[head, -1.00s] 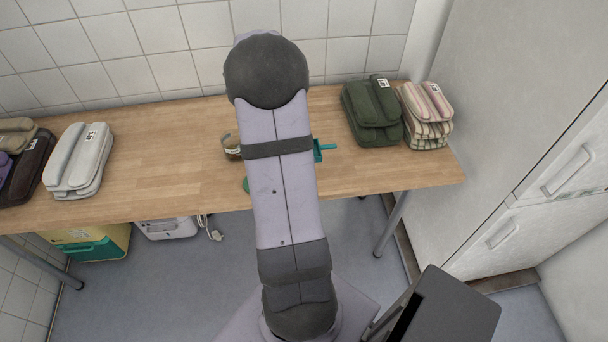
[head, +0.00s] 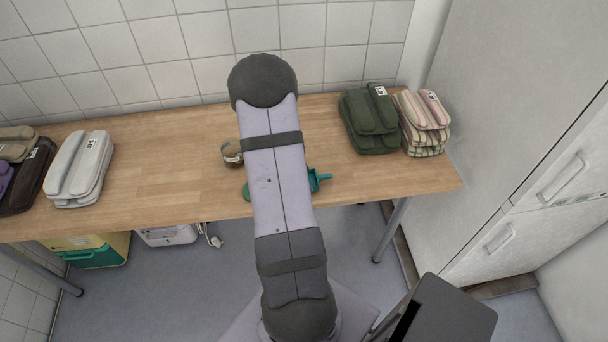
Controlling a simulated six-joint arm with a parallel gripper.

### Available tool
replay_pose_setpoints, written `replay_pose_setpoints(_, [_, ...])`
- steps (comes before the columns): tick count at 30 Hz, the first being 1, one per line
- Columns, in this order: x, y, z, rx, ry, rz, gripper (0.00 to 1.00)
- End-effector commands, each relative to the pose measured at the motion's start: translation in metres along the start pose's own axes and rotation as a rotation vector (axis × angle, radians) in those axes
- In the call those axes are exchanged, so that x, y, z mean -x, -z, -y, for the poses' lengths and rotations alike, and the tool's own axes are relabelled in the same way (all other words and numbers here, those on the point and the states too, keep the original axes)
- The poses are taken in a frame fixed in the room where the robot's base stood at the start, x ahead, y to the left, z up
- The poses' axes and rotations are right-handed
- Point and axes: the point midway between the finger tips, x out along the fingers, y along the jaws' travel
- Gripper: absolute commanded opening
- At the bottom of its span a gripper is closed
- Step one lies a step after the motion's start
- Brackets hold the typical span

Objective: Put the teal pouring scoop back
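The teal pouring scoop (head: 319,179) shows only in part, to the right of my arm near the front of the wooden table (head: 400,182). A teal handle-like piece points right and the rest is hidden behind my arm. I cannot tell whether it touches the table. My gripper is hidden behind my own arm, so its fingers and any hold on the scoop cannot be seen. A small green piece (head: 246,192) shows at the left edge of my arm, close to the table's front edge. Its shape is mostly hidden.
A glass jar with brown contents (head: 231,153) stands just left of my arm. Dark green folded cloths (head: 370,122) and striped ones (head: 422,125) lie at the right. Grey-white (head: 78,168) and dark ones (head: 25,182) lie at the left. The table's left-middle is clear.

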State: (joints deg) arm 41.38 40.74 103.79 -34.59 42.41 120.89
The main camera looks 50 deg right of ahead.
Motion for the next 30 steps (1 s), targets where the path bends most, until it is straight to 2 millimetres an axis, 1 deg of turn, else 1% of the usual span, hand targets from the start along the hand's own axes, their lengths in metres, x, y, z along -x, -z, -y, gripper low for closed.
replay_pose_setpoints(3, [-0.0041,-0.0018,0.0,0.0,0.0,0.0,0.28])
replay_pose_setpoints(10, [-0.0043,-0.0019,0.0003,0.0,0.001,0.0,0.28])
replay_pose_setpoints(15, [-0.0079,-0.0033,0.0003,-0.001,0.001,0.0,0.28])
replay_pose_setpoints(16, [-0.0076,-0.0032,0.0002,-0.001,0.001,0.0,0.53])
replay_pose_setpoints(17, [-0.0068,-0.0029,0.0002,0.0,0.001,0.0,0.6])
replay_pose_setpoints(18, [-0.0066,-0.0028,0.0002,0.0,0.001,0.0,0.7])
replay_pose_setpoints(30, [-0.0043,-0.0019,0.0001,0.0,0.0,0.0,0.7])
